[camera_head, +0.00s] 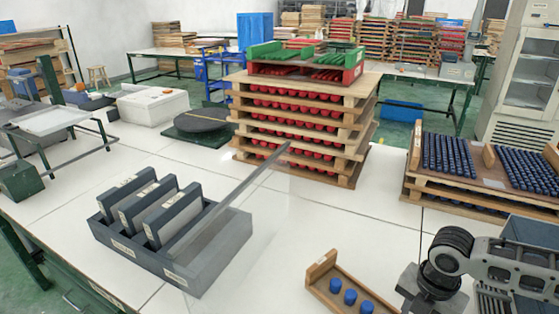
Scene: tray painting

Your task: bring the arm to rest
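My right arm comes in from the lower right corner. A dark grey block at its end, probably my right gripper (418,284), is beside the right end of a small wooden tray (318,268). The fingertips cannot be made out, so whether it is open or shut does not show. The small tray has blue pegs (350,297) standing in it and is partly cut off by the bottom edge. My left gripper is not in view.
A grey box (215,262) holds several upright grey panels; a thin translucent strip (230,195) slants above it. Stacked wooden trays (345,165) with red pieces stand behind. Trays of blue pieces (450,155) stand right. White table (295,215) is bare between them.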

